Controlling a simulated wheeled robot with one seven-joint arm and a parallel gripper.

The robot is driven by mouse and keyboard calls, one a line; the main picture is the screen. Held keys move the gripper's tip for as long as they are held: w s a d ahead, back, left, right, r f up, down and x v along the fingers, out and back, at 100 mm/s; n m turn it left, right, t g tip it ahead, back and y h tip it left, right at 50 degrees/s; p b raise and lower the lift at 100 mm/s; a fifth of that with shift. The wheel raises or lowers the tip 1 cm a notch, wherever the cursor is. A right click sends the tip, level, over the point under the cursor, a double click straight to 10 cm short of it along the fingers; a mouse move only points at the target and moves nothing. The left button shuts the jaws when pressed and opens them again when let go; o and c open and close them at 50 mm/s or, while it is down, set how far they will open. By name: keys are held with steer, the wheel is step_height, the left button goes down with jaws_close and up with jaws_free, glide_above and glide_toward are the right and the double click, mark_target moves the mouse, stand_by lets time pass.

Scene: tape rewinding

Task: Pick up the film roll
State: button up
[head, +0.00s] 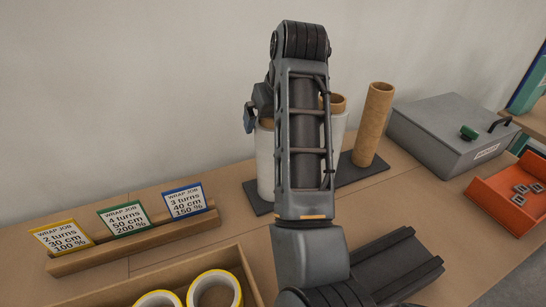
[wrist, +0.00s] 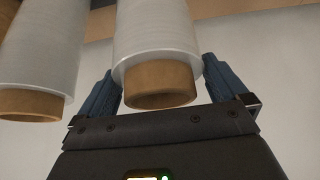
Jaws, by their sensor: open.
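Two white film rolls on brown cores stand upright on a dark base in the head view. The left film roll (head: 265,165) and the right film roll (head: 340,122) are partly hidden behind my arm. In the wrist view, one film roll (wrist: 155,42) is between the blue fingers of my gripper (wrist: 160,68), near its core end. The fingers are open, one on each side; I cannot tell whether they touch it. The other film roll (wrist: 42,50) is just left of the fingers. One blue finger (head: 250,119) shows in the head view.
A bare cardboard tube (head: 374,125) stands on the base plate (head: 362,175), right of the rolls. A grey lidded box (head: 440,135) and an orange tray (head: 505,205) are at right. Job cards (head: 122,218) stand at left; a wooden box (head: 110,293) with yellow-edged rolls is in front.

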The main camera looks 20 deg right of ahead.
steer(key=shift+w+f, duration=0.1)
steer(key=shift+f, duration=0.15)
steer(key=shift+c, duration=0.4)
steer(key=c, duration=1.5)
steer(key=shift+r, duration=0.1)
steer(key=shift+c, duration=0.7)
steer(key=shift+r, duration=0.15)
